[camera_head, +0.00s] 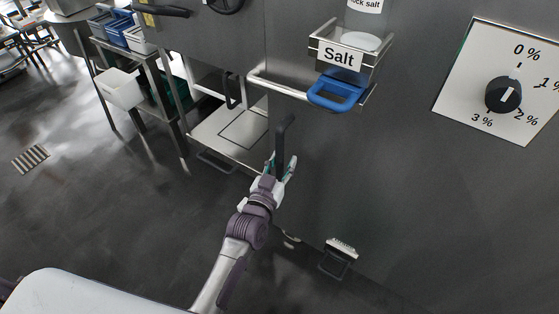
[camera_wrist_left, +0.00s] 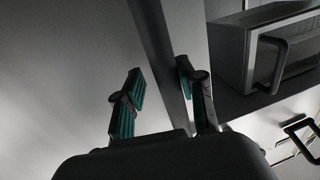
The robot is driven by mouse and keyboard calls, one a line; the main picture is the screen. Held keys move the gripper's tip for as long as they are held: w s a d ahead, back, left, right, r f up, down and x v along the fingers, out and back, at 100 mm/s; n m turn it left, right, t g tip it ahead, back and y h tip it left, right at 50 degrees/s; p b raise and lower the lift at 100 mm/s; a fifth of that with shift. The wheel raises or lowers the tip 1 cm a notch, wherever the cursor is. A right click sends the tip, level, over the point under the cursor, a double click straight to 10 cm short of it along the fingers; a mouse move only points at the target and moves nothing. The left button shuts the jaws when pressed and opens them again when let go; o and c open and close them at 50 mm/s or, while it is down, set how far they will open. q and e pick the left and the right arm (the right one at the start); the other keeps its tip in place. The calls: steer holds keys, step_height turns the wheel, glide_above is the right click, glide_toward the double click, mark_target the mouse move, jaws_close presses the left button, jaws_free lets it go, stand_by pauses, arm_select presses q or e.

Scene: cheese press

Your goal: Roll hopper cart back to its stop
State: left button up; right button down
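A large dark grey steel body (camera_head: 400,170) fills the right of the head view. It seems to be the hopper cart, though its outline runs out of frame. A black upright handle (camera_head: 283,135) stands at its left edge. My left gripper (camera_head: 281,164) is at the handle's lower part, with fingers apart on either side of it. In the left wrist view, a dark bar (camera_wrist_left: 158,45) runs between the green-padded fingers (camera_wrist_left: 160,78); a firm grip on it is not evident. I cannot make out the stop. My right gripper is not in view.
A salt holder (camera_head: 340,56) with a blue handle (camera_head: 336,92) juts from the body, above right of my left gripper. A dial panel (camera_head: 503,85) is further right. A pedal (camera_head: 339,258) is low down. A rack with bins (camera_head: 122,32) stands left; floor there (camera_head: 60,215) is open.

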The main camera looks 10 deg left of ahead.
arm_select(q)
steer(key=shift+a, duration=0.1)
steer(key=shift+s, duration=0.35)
steer(key=s, duration=0.3)
steer(key=s+a, duration=0.1)
steer(key=s, duration=0.7)
steer(key=shift+s+a, duration=0.1)
steer(key=shift+a, duration=0.25)
